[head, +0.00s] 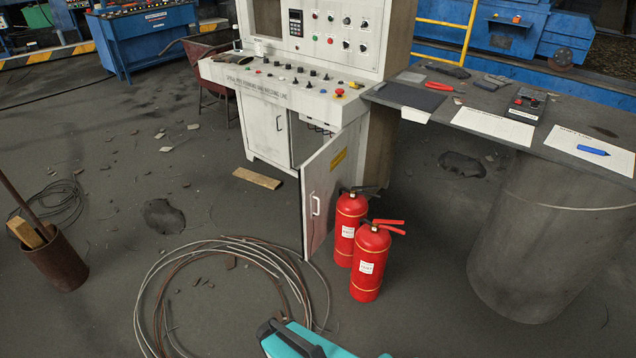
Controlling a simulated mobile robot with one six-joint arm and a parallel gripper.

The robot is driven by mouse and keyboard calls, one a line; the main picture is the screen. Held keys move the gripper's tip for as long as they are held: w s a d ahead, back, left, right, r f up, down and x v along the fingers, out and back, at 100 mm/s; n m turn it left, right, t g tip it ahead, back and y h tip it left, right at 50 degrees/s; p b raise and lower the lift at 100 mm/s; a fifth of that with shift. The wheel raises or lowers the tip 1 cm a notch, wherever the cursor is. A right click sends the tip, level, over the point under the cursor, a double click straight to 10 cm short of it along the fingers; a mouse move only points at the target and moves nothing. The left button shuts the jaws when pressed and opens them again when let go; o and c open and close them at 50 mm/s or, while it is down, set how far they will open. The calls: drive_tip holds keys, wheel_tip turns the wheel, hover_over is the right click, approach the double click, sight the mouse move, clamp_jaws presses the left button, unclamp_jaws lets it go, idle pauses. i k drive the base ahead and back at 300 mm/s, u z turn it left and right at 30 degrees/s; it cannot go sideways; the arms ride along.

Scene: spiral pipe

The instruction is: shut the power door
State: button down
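The power door (325,190) is a pale grey cabinet door with a white handle near its free edge and a yellow label higher up. It stands open, swung out from the right side of the control cabinet (268,132) toward me. The opening behind it shows dark, with some wiring at the top. A closed door with its own handle is to the left of the opening. The teal and black part at the bottom edge appears to be my arm. My gripper's fingers do not show.
Two red fire extinguishers (370,262) stand close to the door's right side. Coiled cable (160,285) lies on the floor in front of the door. A wood plank (257,178) lies left of it. A table (430,102) on a drum (545,240) is at right.

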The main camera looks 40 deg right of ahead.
sight(333, 167)
drive_tip(key=i, duration=0.95)
drive_tip(key=u, duration=0.05)
